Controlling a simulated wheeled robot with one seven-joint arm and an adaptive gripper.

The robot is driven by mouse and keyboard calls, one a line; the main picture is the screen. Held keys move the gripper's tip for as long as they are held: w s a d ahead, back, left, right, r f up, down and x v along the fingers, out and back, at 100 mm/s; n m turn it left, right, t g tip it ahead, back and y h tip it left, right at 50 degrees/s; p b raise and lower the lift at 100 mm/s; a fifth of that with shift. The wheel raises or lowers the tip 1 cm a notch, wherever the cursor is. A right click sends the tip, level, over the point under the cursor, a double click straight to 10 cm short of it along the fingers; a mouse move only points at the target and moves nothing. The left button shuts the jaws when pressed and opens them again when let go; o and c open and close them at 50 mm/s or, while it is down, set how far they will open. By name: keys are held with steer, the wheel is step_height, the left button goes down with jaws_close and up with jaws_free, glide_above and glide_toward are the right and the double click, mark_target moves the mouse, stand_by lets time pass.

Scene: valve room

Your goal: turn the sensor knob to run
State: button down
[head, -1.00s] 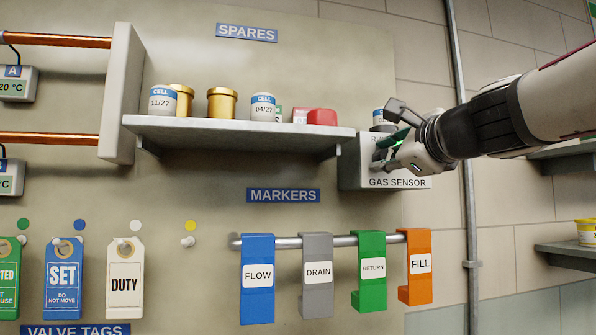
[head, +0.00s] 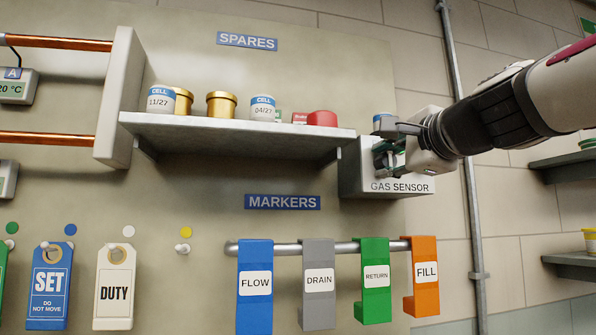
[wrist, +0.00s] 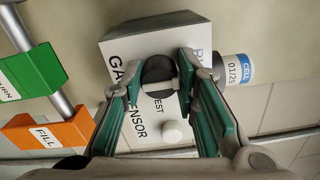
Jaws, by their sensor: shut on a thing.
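The white gas sensor box (head: 412,187) hangs on the wall right of the shelf; it also shows in the wrist view (wrist: 119,47). Its dark round knob (wrist: 158,72) is on the front face, between my fingertips. My gripper (head: 388,154) is at the box front, shut on the knob; its green-padded fingers (wrist: 160,68) stand on either side of it. A "TEST" label shows beside the knob, and a partly covered label starting "RU" is near the right finger. I cannot tell which way the knob points. In the head view the gripper hides the knob.
A white button (wrist: 171,130) sits close to the fingers on the box face. A cell (wrist: 233,68) stands at the box. The spares shelf (head: 235,133) is left. Below, the marker rail (head: 290,248) carries the orange FILL marker (head: 426,285). A vertical pipe (head: 467,195) runs behind my arm.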

steer(key=shift+f, duration=0.1)
steer(key=c, duration=1.2)
jaws_free()
steer(key=shift+c, duration=0.2)
steer(key=s+d, duration=0.2)
steer(key=s, duration=0.9)
steer(key=shift+s, duration=0.4)
steer(key=shift+f, duration=0.1)
